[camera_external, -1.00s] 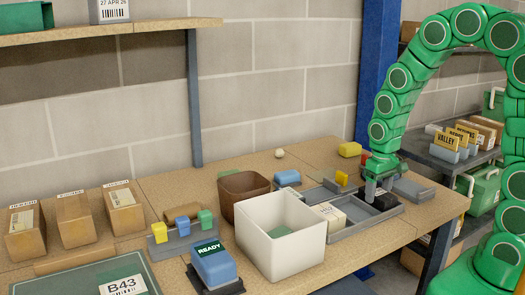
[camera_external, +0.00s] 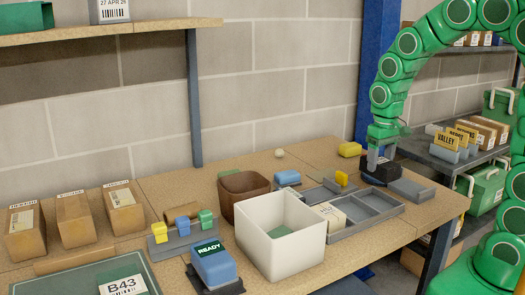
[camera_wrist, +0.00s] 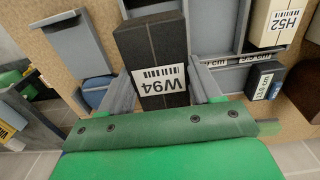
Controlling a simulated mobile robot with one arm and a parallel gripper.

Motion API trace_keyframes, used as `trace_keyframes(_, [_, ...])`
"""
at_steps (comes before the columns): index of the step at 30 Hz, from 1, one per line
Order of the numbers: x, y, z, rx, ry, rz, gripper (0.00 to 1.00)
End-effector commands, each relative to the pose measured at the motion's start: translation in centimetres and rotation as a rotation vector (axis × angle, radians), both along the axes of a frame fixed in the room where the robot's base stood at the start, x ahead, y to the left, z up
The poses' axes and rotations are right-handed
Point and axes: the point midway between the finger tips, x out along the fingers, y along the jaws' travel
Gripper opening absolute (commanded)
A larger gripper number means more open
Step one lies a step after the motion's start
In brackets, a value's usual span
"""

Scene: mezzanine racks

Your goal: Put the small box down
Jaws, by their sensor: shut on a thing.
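The small box is a black block labelled W94 (camera_wrist: 155,60), held between the two grey fingers of my gripper (camera_wrist: 163,92). In the external view the black box (camera_external: 380,173) hangs under my gripper (camera_external: 374,158), over the back right of the grey compartment tray (camera_external: 372,208). It looks raised clear of the tray. The tray's middle and right compartments look empty. A white box labelled H52 (camera_external: 329,214) sits at the tray's left end; it also shows in the wrist view (camera_wrist: 276,24).
A white open bin (camera_external: 270,245) and a brown bin (camera_external: 240,190) stand left of the tray. A grey flat piece (camera_external: 412,190) lies at its right. A yellow block (camera_external: 350,149) and a blue one (camera_external: 287,178) lie behind. A blue post (camera_external: 375,60) rises behind the table.

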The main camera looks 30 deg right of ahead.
Motion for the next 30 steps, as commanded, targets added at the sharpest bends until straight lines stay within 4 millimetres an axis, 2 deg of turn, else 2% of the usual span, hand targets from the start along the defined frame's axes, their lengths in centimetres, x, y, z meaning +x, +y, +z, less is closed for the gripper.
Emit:
trace_keyframes(5, [2.7, -0.3, 0.0, -0.002, 0.006, -0.003, 0.30])
trace_keyframes(14, [8.7, -1.2, -0.2, -0.004, 0.000, -0.003, 0.30])
trace_keyframes(30, [18.7, -3.6, -2.1, -0.004, 0.002, -0.003, 0.30])
